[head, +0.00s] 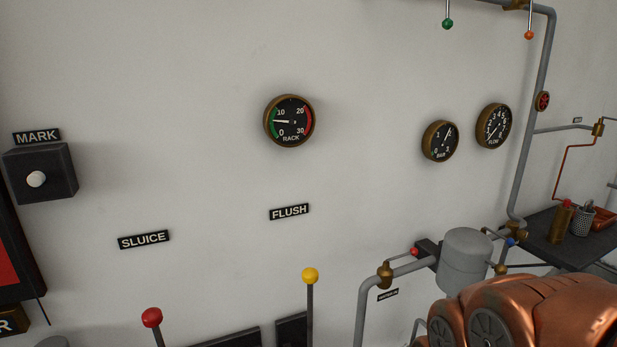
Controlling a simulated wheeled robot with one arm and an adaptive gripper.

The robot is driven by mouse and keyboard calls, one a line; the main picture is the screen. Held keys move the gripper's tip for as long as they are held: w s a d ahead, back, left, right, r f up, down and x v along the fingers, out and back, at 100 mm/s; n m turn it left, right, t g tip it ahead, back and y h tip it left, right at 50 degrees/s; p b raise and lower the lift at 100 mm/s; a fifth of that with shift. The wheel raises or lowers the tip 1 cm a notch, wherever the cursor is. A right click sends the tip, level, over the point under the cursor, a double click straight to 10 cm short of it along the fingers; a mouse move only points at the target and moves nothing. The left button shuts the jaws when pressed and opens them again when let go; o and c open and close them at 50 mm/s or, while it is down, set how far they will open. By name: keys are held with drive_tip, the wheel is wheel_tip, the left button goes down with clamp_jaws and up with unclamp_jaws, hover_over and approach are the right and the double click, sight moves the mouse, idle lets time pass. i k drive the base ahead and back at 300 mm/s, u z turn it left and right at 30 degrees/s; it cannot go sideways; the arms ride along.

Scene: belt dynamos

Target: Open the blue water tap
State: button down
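The blue tap handle (511,241) is small and sits at the right, on a brass valve (501,267) just right of the grey cylindrical tank (466,261). A thin lever seems to run from the blue knob toward the upper left. I cannot tell whether the tap is open or shut. The copper-coloured body with round dark discs at the lower right looks like part of my arm, below and in front of the tank. My gripper's fingers do not show.
A red-handled valve (385,273) sits on the grey pipe left of the tank. A dark shelf (541,252) at the right carries a wire cup (585,218). Red-knobbed (151,318) and yellow-knobbed (310,276) levers stand at the bottom. Gauges hang on the wall.

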sight(510, 241)
drive_tip(key=u, duration=2.6)
drive_tip(key=k, duration=1.1)
drive_tip(key=z, duration=2.45)
drive_tip(key=i, duration=0.45)
